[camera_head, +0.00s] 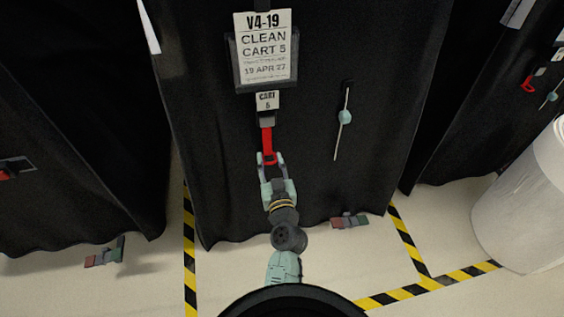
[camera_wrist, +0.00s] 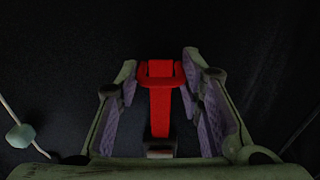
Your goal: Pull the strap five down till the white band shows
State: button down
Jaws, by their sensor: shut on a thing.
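The red strap (camera_head: 267,142) of cart 5 hangs from a dark buckle (camera_head: 266,117) below the small "CART 5" tag (camera_head: 267,100). My gripper (camera_head: 269,158) is at the strap's lower end, with its fingers shut on the strap's red pull loop. In the wrist view, the strap (camera_wrist: 160,112) runs between the two fingers, and its wide red end lies between the fingertips (camera_wrist: 160,76). The visible part of the strap is all red. The fingers hide the edges of the loop.
The black cover (camera_head: 215,190) of cart 5 fills the middle. A cord with a pale bead (camera_head: 345,117) hangs right of the strap. Other covered carts stand on both sides, a white roll (camera_head: 525,210) at right. Striped tape (camera_head: 189,240) marks the floor.

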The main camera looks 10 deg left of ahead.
notch_tip(320, 180, down, 4)
jog(key=shift+r+b, duration=0.2)
jog(key=shift+b, duration=0.9)
jog(key=shift+a+f+b, duration=0.1)
jog(key=shift+f+b, duration=0.15)
jog(key=shift+b, duration=0.05)
jog(key=c, duration=1.3)
grip_release()
jog(key=o, duration=0.3)
jog(key=shift+r, duration=0.1)
jog(key=shift+r, duration=0.1)
notch_tip(320, 180, up, 10)
jog(key=shift+f, duration=0.1)
